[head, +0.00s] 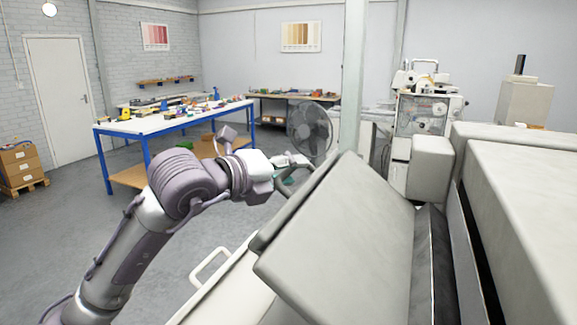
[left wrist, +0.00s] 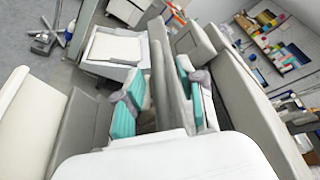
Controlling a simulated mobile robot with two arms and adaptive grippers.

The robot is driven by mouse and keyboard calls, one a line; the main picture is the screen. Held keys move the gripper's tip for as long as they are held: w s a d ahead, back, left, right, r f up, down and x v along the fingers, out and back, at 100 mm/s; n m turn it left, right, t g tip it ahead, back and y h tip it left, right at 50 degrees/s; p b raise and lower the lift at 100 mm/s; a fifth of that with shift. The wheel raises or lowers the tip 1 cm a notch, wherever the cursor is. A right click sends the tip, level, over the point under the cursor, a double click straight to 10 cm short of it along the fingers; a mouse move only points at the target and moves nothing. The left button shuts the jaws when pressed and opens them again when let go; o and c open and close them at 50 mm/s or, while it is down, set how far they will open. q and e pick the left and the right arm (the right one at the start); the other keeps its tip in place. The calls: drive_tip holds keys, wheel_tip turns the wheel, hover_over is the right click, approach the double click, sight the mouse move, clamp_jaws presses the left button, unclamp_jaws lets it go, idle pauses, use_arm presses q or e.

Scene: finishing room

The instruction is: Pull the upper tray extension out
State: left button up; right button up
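My left gripper (head: 287,173) is at the far upper edge of a tilted grey panel (head: 345,240) on the machine; its fingertips are partly hidden there in the head view. In the left wrist view, my left gripper's two teal-padded fingers (left wrist: 162,98) stand on either side of an upright grey bar-like part (left wrist: 163,65). The pads are close to this part, but I cannot tell whether they press on it. Which piece is the upper tray extension is not clear. My right gripper is not in view.
A white loop handle (head: 209,265) sticks out at the machine's near left side. The long grey machine housing (head: 530,190) fills the right. A post (head: 352,80) and a fan (head: 310,128) stand beyond. A blue-legged workbench (head: 175,122) stands farther back, with open floor before it.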

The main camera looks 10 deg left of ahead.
use_arm(q)
clamp_jaws()
idle(0.3)
drive_tip(key=w+a+r+p, duration=0.1)
drive_tip(key=w+a+r, duration=0.1)
drive_tip(key=a+r, duration=0.6)
drive_tip(key=shift+a, duration=1.3)
drive_tip(key=shift+r, duration=0.1)
drive_tip(key=shift+c, duration=1.4)
unclamp_jaws()
drive_tip(key=shift+o, duration=1.4)
drive_tip(key=shift+a, duration=0.15)
